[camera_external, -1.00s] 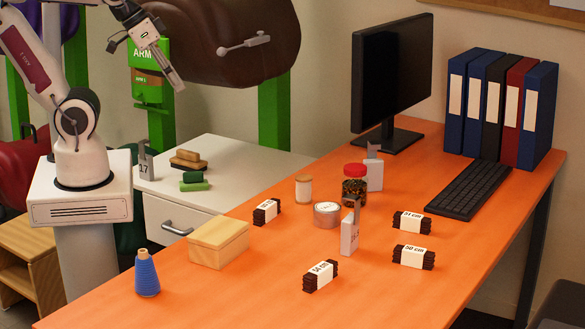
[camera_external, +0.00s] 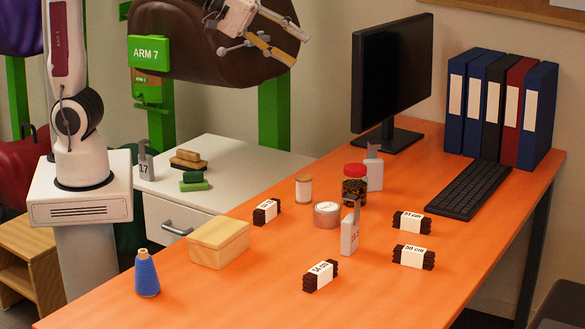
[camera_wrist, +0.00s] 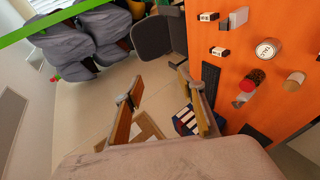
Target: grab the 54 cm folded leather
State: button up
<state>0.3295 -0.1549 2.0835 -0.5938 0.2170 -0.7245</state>
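The folded leather labelled 54 cm (camera_external: 320,275) is a dark brown bundle with a white paper band. It lies on the orange table near the front edge in the external view. My gripper (camera_external: 298,48) is high above and behind the table, in front of the brown saddle, far from the bundle. Its two fingers are spread and empty, also in the wrist view (camera_wrist: 157,90). The wrist view shows two banded bundles at its top, but their labels are too small to read.
Similar bundles lie nearby: one labelled 50 cm (camera_external: 413,257), one behind it (camera_external: 411,222) and one at left (camera_external: 266,211). A grey-white tool (camera_external: 349,232) stands between them. A wooden box (camera_external: 218,242), blue thread cone (camera_external: 146,274) and red-lidded jar (camera_external: 354,185) also stand there.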

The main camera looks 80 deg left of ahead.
jog(key=w+d+f+n+t, duration=0.1)
jog(key=w+d+n+t, duration=0.2)
jog(key=w+d+n, duration=0.75)
jog(key=w+d+f+n+y, duration=0.4)
jog(key=w+d+f+n, duration=0.2)
jog(key=d+f+n, duration=0.4)
jog(key=n+g+y, duration=0.2)
jog(key=n+y, duration=0.6)
jog(key=n, duration=0.3)
send_over(305, 277)
jog(key=w+d, duration=0.4)
jog(key=w, duration=0.1)
notch_tip(305, 277, down, 25)
jog(key=s+f, duration=0.2)
jog(key=s+a+f+n+g+y, duration=0.1)
jog(key=s+f, duration=0.1)
jog(key=s+f+n+y, duration=0.1)
jog(key=s+f, duration=0.2)
jog(key=shift+a+n, duration=0.25)
jog(key=shift+a, duration=0.05)
jog(key=shift+s+a+f, duration=0.1)
jog(key=shift+s+a, duration=0.05)
jog(key=shift+s, duration=0.05)
jog(key=shift+w, duration=0.1)
